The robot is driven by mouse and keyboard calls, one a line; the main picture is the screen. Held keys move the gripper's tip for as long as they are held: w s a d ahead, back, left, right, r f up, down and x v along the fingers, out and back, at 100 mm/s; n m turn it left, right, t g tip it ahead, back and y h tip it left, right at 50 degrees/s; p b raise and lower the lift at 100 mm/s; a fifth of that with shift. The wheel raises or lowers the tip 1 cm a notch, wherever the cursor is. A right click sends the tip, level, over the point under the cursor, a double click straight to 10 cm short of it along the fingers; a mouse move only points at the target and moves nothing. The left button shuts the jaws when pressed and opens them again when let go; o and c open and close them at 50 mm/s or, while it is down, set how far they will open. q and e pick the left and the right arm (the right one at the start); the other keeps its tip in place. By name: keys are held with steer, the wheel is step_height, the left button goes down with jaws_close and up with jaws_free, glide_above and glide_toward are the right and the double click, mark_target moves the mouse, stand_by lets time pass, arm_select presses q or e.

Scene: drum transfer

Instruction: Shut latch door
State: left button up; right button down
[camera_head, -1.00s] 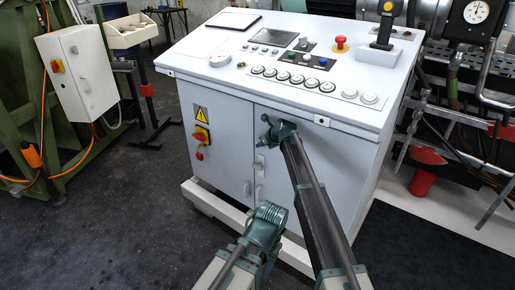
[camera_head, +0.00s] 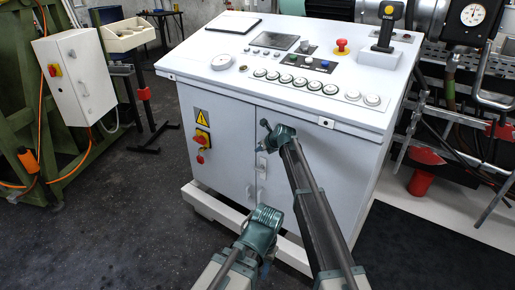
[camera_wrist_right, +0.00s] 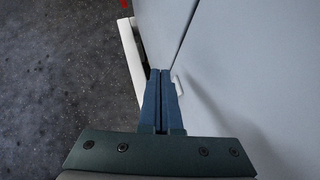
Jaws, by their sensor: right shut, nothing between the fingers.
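The cabinet's right door (camera_head: 300,205) is a pale grey panel under the control desk. It looks about flush with the left door (camera_head: 225,155), with a thin dark seam between them. A small white latch plate (camera_head: 262,164) sits by the seam. My right gripper (camera_head: 265,124) is in front of the upper door by the seam. In the right wrist view its blue fingers (camera_wrist_right: 161,75) are shut and empty, close to the door face; I cannot tell whether they touch it. A white handle (camera_wrist_right: 178,85) shows beside them. My left gripper (camera_head: 266,215) is lower, in front of the cabinet; its fingers are unclear.
The desk top (camera_head: 215,75) carries buttons, a red emergency stop (camera_head: 342,45) and a joystick (camera_head: 386,28). A pale base frame (camera_head: 215,208) juts out below the doors. Machinery (camera_head: 475,90) stands right, a green frame (camera_head: 20,130) left. Dark floor (camera_head: 110,240) is clear front left.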

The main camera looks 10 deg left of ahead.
steer(key=s+a+r+p, duration=0.4)
steer(key=s+r+p, duration=0.3)
steer(key=s, duration=0.1)
steer(key=s+d+f+n+g+h, duration=0.3)
steer(key=s+d+n, duration=1.2)
steer(key=s, duration=0.4)
steer(key=s+d+f+n+g+h, duration=0.3)
steer(key=s+d+n, duration=1)
steer(key=s+d, duration=0.4)
steer(key=s+a+n+g+h, duration=0.1)
steer(key=s+a+n, duration=0.1)
steer(key=s+a, duration=0.3)
steer(key=s+a+n, duration=0.2)
steer(key=a, duration=0.5)
arm_select(q)
step_height(320, 180, up, 23)
steer(key=p, duration=1.6)
steer(key=shift+s+a, duration=0.2)
steer(key=shift+a, duration=0.25)
arm_select(e)
step_height(320, 180, up, 16)
steer(key=shift+d+f, duration=0.15)
steer(key=shift+f, duration=0.05)
